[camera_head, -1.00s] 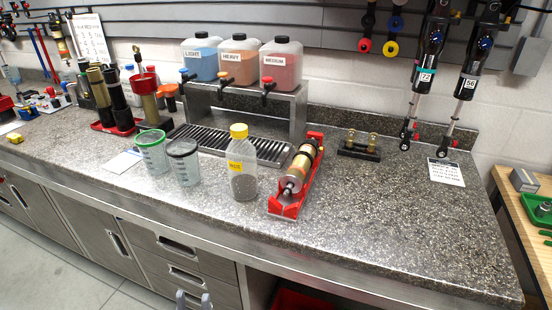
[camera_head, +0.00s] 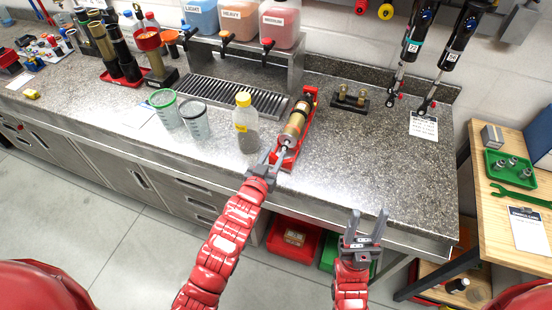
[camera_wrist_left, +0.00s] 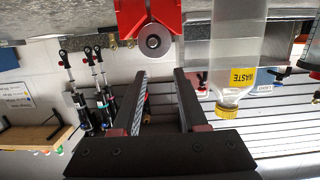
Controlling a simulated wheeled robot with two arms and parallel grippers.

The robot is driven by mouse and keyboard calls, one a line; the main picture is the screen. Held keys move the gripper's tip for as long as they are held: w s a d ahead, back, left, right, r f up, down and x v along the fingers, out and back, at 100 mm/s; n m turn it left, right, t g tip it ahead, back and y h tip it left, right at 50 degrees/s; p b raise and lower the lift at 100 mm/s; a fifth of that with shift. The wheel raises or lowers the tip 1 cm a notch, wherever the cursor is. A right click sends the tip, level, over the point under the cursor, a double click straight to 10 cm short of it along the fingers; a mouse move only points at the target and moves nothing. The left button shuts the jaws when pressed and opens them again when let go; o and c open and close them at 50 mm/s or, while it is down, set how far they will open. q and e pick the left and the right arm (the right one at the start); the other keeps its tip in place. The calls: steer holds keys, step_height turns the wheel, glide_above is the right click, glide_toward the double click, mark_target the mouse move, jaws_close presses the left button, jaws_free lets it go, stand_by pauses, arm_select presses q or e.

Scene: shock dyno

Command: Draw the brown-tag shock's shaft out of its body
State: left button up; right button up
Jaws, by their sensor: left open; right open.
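A gold-bodied shock (camera_head: 294,127) lies in a red cradle (camera_head: 309,100) on the counter, its shaft end towards the front edge. I cannot make out a brown tag on it. My left gripper (camera_head: 273,156) is open, just in front of the shaft end, and partly hides it. In the left wrist view, which looks upside down, a round grey end piece (camera_wrist_left: 154,40) sits at the red cradle (camera_wrist_left: 128,14), beyond the open fingers (camera_wrist_left: 160,76). Nothing is between the fingers. My right gripper (camera_head: 369,226) is open and empty, in front of the counter's edge.
A yellow-capped waste bottle (camera_head: 245,124) stands close left of the cradle and beside my left gripper; it also shows in the wrist view (camera_wrist_left: 222,45). Two clear cups (camera_head: 194,121) stand further left. A small black stand (camera_head: 349,98) is behind right. The counter right of the cradle is clear.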

mark_target(284, 148)
arm_select(q)
steer(key=shift+s+d+f+g+y, duration=0.1)
steer(key=shift+d+f+g+y, duration=0.1)
steer(key=shift+f+g, duration=0.3)
steer(key=shift+s+d+f+g+y, duration=0.1)
steer(key=shift+d+f+g, duration=0.15)
steer(key=shift+f, duration=0.3)
steer(key=shift+b+x, duration=0.45)
steer(key=shift+x, duration=3.3)
steer(key=shift+r, duration=0.1)
jaws_close()
